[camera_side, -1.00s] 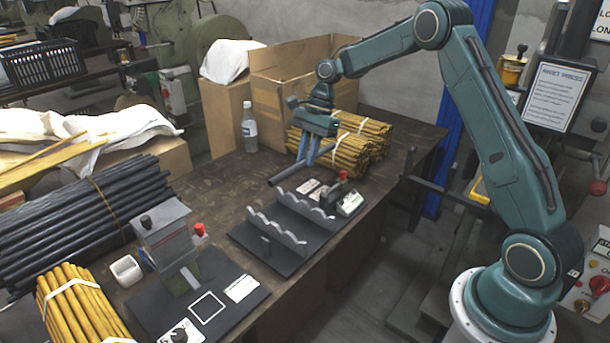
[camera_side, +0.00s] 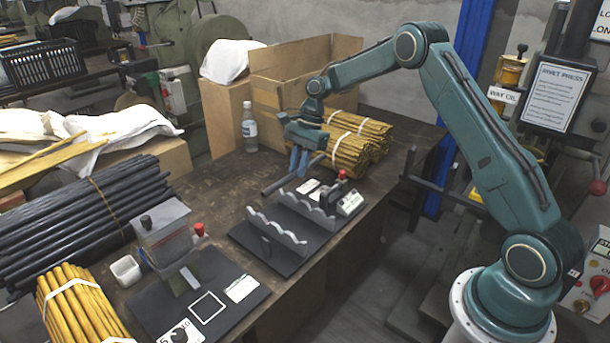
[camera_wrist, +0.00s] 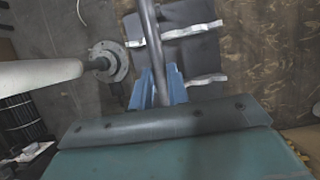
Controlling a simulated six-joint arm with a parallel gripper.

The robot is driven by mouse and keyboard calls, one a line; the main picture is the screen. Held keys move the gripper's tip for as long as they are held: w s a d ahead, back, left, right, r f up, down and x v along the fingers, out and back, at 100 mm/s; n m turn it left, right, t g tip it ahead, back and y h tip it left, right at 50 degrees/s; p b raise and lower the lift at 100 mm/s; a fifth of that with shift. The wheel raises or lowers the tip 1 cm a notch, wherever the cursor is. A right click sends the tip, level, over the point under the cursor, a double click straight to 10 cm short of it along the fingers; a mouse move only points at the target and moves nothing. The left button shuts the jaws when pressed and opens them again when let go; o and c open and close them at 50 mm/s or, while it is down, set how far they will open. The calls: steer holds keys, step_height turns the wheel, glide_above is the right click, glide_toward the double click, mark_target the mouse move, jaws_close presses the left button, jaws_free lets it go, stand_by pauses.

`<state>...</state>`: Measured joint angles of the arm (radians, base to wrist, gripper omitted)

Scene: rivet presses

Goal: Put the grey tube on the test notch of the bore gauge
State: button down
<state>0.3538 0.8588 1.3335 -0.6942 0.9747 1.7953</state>
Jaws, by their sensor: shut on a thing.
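The grey tube (camera_side: 273,187) is in my gripper (camera_side: 298,164), whose blue fingers are shut across it. It is held above the table, just behind the notched rack, slanting from lower left to upper right. In the wrist view the tube (camera_wrist: 148,22) runs between the fingers (camera_wrist: 161,78) and passes over the light rails. The rack has two scalloped grey rails (camera_side: 284,238) on a dark base plate (camera_side: 262,255). A dark block with a red knob (camera_side: 342,174) and a labelled plate (camera_side: 351,203) stands at its right end. I cannot read which part is labelled bore gauge.
A press-like fixture (camera_side: 165,233) with a red button stands front left. Yellow rod bundles (camera_side: 350,150) lie behind my gripper, near a cardboard box (camera_side: 290,75) and a bottle (camera_side: 249,130). Black rods (camera_side: 80,210) lie at left.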

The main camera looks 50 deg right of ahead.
mark_target(312, 161)
step_height(312, 161, down, 11)
stand_by(0.3)
steer(key=shift+f, duration=0.1)
steer(key=shift+f, duration=2.05)
steer(key=shift+f, duration=0.1)
steer(key=c, duration=1.4)
jaws_free()
steer(key=shift+o, duration=0.2)
steer(key=shift+v, duration=6.15)
